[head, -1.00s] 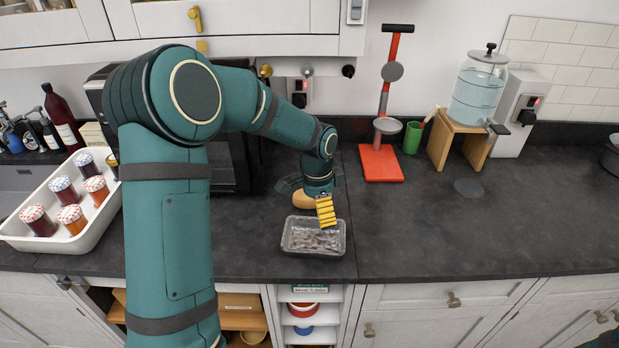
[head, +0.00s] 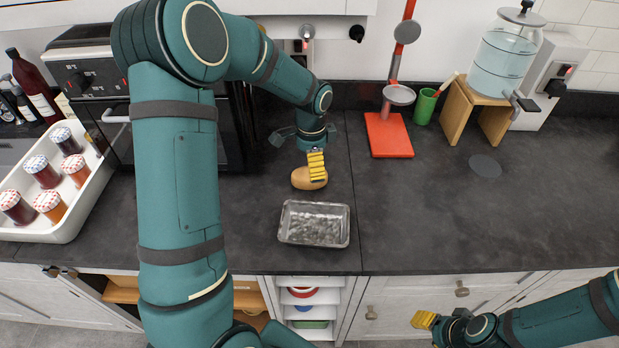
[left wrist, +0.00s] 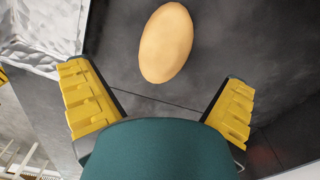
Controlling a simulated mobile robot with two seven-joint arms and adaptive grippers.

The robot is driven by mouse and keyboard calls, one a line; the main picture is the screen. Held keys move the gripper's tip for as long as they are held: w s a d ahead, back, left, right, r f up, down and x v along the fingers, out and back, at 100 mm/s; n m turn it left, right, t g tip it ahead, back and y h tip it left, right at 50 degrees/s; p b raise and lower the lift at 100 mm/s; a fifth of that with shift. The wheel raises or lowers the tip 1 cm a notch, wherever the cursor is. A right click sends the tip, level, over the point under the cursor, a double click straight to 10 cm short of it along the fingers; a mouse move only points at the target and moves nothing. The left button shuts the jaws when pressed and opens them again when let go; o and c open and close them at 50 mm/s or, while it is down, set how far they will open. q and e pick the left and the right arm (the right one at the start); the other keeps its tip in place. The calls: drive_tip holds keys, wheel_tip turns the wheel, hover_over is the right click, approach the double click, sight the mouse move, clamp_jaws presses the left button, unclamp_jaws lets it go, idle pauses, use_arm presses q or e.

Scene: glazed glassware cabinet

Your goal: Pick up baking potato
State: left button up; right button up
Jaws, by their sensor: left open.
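The baking potato (head: 301,180) is a tan oval lying on the dark counter behind the clear tray. My left gripper (head: 316,166) is above it, with a yellow finger covering part of its right side in the head view. In the left wrist view the whole potato (left wrist: 166,43) lies beyond the fingertips, between the lines of the two spread yellow fingers. The left gripper (left wrist: 160,98) is open and empty. My right gripper (head: 425,320) is low at the right, in front of the cabinet doors; its jaw opening cannot be made out.
The clear tray (head: 285,232) stands just in front of the potato. A white tray (head: 68,232) of jars is at the left and a black oven (head: 235,150) behind. A red-based stand (head: 390,137) and a wooden stand (head: 455,118) are at the back. The right counter is mostly clear.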

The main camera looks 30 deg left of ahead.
sight(308, 178)
use_arm(q)
drive_tip(key=f, duration=0.3)
drive_tip(key=a+f, duration=0.1)
drive_tip(key=f, duration=0.1)
drive_tip(key=shift+s+f+b, duration=0.15)
drive_tip(key=shift+f+b, duration=0.1)
drive_tip(key=shift+b, duration=0.05)
drive_tip(key=shift+f, duration=0.6)
drive_tip(key=shift+c, duration=0.3)
drive_tip(key=c, duration=1.4)
